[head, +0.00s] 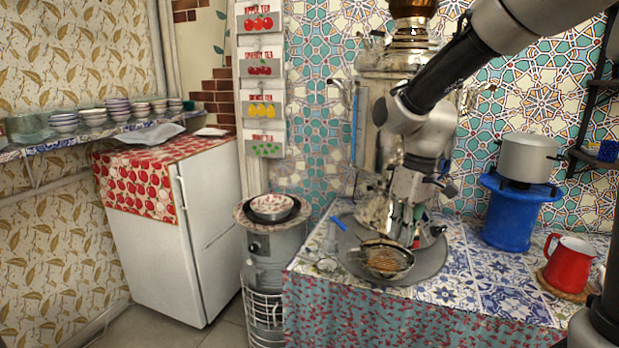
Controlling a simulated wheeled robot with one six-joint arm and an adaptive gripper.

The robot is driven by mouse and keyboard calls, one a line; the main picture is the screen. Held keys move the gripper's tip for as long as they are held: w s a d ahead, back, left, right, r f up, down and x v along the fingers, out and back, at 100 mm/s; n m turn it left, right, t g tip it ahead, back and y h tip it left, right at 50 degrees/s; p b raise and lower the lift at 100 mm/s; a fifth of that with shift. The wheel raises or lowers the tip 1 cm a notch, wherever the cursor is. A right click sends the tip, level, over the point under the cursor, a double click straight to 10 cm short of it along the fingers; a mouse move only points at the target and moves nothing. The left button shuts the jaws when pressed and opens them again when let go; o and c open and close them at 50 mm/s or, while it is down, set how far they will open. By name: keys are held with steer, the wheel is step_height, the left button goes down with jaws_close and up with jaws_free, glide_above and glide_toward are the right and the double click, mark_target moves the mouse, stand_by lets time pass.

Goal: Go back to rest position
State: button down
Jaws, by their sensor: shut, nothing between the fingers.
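My arm reaches in from the upper right and bends down in front of the samovar (382,62). My gripper (404,222) points down above the round grey tray (430,268) on the tiled counter. It is shut and holds nothing that I can see. Its fingertips are small and hard to tell apart from the utensils behind them. The arm and gripper hide much of the samovar's body. A strainer-like basket (386,259) sits on the tray just below the gripper.
A red jug (569,266) stands on a round mat at the counter's right. A pale pot (527,158) sits on a blue stand (510,216) behind it. A metal cylinder (275,251) with bowls on top and a white fridge (210,190) stand left. A shelf (95,134) holds several bowls.

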steer(key=s+d+r+m+t, duration=0.2)
steer(key=s+d+r+m, duration=0.1)
steer(key=s+d, duration=0.5)
steer(key=s+d+r+m+t+h, duration=0.1)
steer(key=s+d+r+m+t, duration=0.2)
steer(key=s+d+r, duration=0.2)
steer(key=s+d, duration=0.3)
steer(key=s, duration=0.1)
steer(key=shift+d+r+m, duration=0.3)
steer(key=shift+d+m, duration=0.05)
steer(key=shift+m, duration=0.05)
